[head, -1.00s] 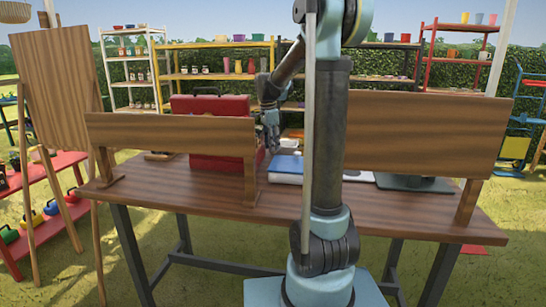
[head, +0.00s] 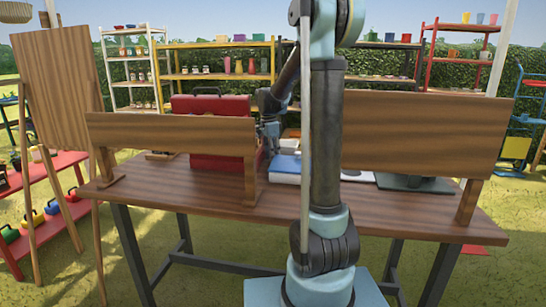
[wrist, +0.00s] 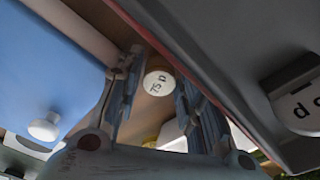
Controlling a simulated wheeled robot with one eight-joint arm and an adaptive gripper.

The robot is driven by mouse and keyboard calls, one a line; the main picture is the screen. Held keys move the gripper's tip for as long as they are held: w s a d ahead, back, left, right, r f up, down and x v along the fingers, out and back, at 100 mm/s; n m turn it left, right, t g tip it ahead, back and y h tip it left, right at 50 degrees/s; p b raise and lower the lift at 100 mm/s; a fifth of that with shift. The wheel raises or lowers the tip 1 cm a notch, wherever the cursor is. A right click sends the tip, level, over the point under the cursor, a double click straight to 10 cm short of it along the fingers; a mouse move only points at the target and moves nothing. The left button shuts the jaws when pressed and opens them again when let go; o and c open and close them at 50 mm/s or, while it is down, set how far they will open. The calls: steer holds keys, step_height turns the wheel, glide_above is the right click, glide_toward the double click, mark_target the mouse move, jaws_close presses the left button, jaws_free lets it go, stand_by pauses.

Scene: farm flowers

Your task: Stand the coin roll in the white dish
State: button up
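In the wrist view a small round white face marked "75 p" (wrist: 157,83) shows between the two fingers of my gripper (wrist: 158,78); it may be the end of the coin roll, but I cannot tell for sure. The fingers stand apart on either side of it, with no clear contact. In the head view my gripper (head: 269,138) is low over the table, just right of the red case. I cannot make out the coin roll or the white dish in the head view; boards and my arm hide part of the tabletop.
The red case (head: 206,132) stands behind the left wooden board (head: 170,134). Another wooden board (head: 425,137) stands at right.

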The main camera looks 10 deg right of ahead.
step_height(320, 180, up, 11)
steer(key=a, duration=0.1)
steer(key=shift+s+r, duration=0.15)
steer(key=shift+r, duration=0.05)
steer(key=o, duration=0.4)
steer(key=shift+a+r, duration=0.1)
steer(key=shift+r, duration=0.25)
steer(key=d+r+n+y, duration=0.1)
steer(key=d+r+n, duration=0.1)
steer(key=n, duration=0.9)
steer(key=d+r+n, duration=0.1)
steer(key=r+n, duration=0.1)
steer(key=n, duration=0.8)
steer(key=shift+n+g, duration=0.3)
step_height(320, 180, down, 12)
steer(key=shift+a+r, duration=0.1)
steer(key=shift+a, duration=0.05)
steer(key=shift+y, duration=0.3)
steer(key=shift+a+f, duration=0.25)
steer(key=shift+f, duration=1.1)
steer(key=shift+a+f, duration=0.2)
steer(key=shift+f, duration=1.1)
